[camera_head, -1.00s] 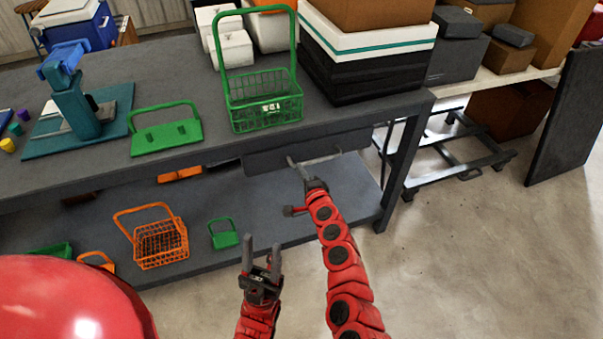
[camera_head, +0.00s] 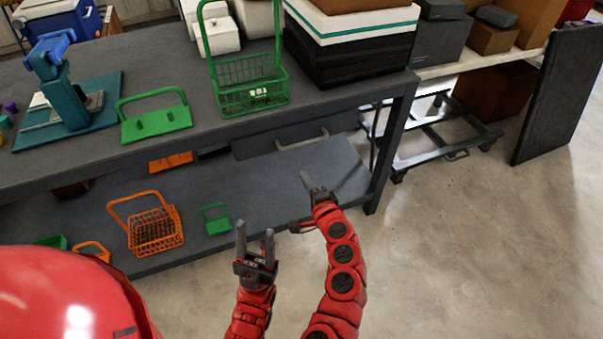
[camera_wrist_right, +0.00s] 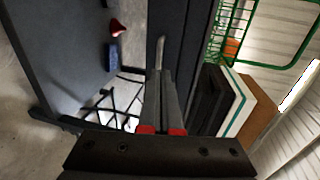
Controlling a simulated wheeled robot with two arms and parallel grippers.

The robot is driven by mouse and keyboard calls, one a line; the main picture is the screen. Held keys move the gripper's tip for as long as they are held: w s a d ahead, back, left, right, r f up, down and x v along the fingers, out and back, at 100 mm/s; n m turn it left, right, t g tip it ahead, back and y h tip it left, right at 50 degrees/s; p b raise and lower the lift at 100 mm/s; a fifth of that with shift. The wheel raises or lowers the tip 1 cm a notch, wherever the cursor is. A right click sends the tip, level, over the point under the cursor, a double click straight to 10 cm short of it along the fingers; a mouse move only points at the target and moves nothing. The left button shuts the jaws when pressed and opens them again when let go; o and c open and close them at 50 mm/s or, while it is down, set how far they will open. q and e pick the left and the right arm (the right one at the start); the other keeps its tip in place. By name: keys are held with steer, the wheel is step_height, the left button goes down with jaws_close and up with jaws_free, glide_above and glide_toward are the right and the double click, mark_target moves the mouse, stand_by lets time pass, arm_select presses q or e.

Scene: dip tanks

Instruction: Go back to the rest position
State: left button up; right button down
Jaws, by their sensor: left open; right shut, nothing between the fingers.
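My left gripper (camera_head: 255,240) is open and empty, its two fingers pointing up in front of the lower shelf in the head view. My right gripper (camera_head: 308,180) is just to its right and further forward, below the drawer handle (camera_head: 302,140) and apart from it. In the right wrist view the right fingers (camera_wrist_right: 165,95) lie together with nothing between them. The handle (camera_wrist_right: 160,52) shows just beyond their tips in that view.
The grey workbench (camera_head: 330,108) carries a green basket (camera_head: 250,97), a green rack (camera_head: 157,123) and a stack of boxes (camera_head: 350,60). An orange basket (camera_head: 154,232) sits on the lower shelf (camera_head: 260,195). A wheeled cart (camera_head: 440,135) stands at right. The floor (camera_head: 470,250) there is clear.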

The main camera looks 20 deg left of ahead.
steer(key=shift+s+d, duration=0.25)
steer(key=shift+s, duration=0.05)
